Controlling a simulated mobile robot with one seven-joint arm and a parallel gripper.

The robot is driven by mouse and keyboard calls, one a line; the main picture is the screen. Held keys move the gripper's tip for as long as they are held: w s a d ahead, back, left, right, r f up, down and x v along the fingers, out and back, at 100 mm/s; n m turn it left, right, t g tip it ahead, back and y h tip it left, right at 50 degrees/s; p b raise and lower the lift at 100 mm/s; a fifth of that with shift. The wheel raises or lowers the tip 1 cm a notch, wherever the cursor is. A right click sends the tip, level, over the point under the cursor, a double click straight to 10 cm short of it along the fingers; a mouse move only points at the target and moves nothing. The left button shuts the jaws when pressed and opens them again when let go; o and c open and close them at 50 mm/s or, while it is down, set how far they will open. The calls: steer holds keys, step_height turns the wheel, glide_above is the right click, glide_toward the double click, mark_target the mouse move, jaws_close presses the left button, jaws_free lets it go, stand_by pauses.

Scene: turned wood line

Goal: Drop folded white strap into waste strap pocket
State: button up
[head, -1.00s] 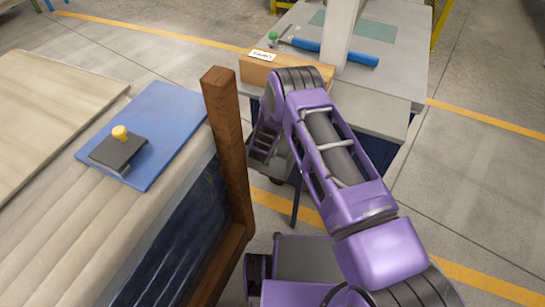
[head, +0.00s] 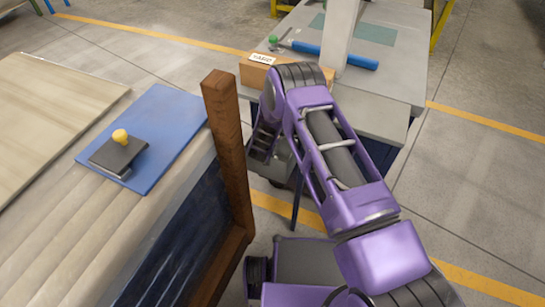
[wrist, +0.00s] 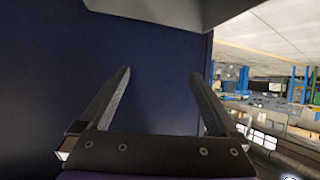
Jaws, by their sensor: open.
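In the wrist view my gripper (wrist: 160,74) is open, with its two dark fingers wide apart and nothing between them. A dark blue surface (wrist: 150,100) fills the space behind the fingers; I cannot tell whether it is the waste strap pocket. No folded white strap shows in either view. In the head view my purple arm reaches down beside the grey worktable (head: 375,110), and the fingertips are hidden there.
A box (head: 258,76) with a white label and a blue roll (head: 335,55) lie on the worktable. At left, a wood-framed stand with a brown post (head: 228,140) holds boards, a blue sheet (head: 165,140) and a black block with a yellow knob (head: 120,135). Floor at right is clear.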

step_height(320, 180, up, 8)
steer(key=p, duration=0.1)
stand_by(0.5)
